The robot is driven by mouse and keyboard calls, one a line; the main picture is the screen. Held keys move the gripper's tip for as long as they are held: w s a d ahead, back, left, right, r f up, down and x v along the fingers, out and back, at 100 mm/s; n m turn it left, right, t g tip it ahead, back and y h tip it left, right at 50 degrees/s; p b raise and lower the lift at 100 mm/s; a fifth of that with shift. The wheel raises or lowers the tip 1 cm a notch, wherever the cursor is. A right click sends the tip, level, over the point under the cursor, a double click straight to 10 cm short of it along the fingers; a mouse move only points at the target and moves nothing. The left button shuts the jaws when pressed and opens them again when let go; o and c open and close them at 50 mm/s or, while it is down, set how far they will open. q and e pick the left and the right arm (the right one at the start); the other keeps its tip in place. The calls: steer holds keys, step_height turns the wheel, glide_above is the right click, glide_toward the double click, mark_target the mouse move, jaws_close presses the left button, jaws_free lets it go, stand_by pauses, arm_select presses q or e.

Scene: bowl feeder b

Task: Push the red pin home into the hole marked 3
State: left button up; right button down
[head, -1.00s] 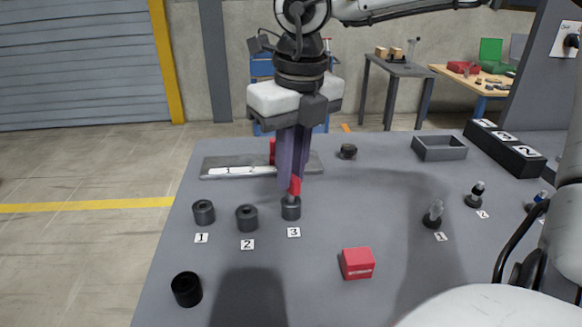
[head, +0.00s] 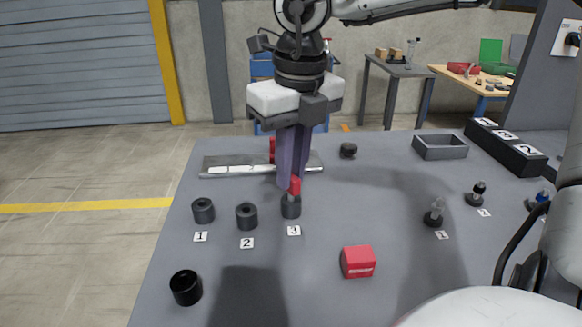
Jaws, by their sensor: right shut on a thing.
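The red pin (head: 295,187) stands upright in the dark round socket (head: 291,209) behind the label marked 3 (head: 294,231). Its red part meets the socket's top, and its lower end is hidden inside. My right gripper (head: 289,183) points straight down over this socket, shut on the red pin, with its purple fingers covering part of the pin. How deep the pin sits cannot be seen. My left gripper is not in view.
Sockets 1 (head: 203,211) and 2 (head: 246,216) stand to the left. A black cylinder (head: 186,288) and a red block (head: 358,262) lie nearer. A grey plate (head: 228,169) lies behind the gripper. Small stands (head: 433,216) and a grey tray (head: 439,147) are right.

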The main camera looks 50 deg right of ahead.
arm_select(q)
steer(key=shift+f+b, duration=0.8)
steer(key=shift+b, duration=0.2)
arm_select(e)
steer(key=shift+f, duration=0.6)
stand_by(1.3)
arm_select(q)
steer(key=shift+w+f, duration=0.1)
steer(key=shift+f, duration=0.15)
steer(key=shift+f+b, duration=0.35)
steer(key=shift+b, duration=0.05)
arm_select(e)
steer(key=shift+f, duration=0.3)
steer(key=c, duration=1.7)
jaws_free()
steer(key=shift+r, duration=0.1)
steer(key=r, duration=0.3)
steer(key=r+p, duration=0.1)
steer(key=r, duration=0.2)
steer(key=s+r+p, duration=0.1)
steer(key=r, duration=0.2)
steer(key=shift+a+r, duration=0.1)
steer(key=shift+r, duration=0.2)
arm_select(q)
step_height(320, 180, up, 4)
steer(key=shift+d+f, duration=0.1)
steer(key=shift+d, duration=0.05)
arm_select(e)
steer(key=shift+s+r, duration=0.1)
steer(key=shift+r, duration=0.25)
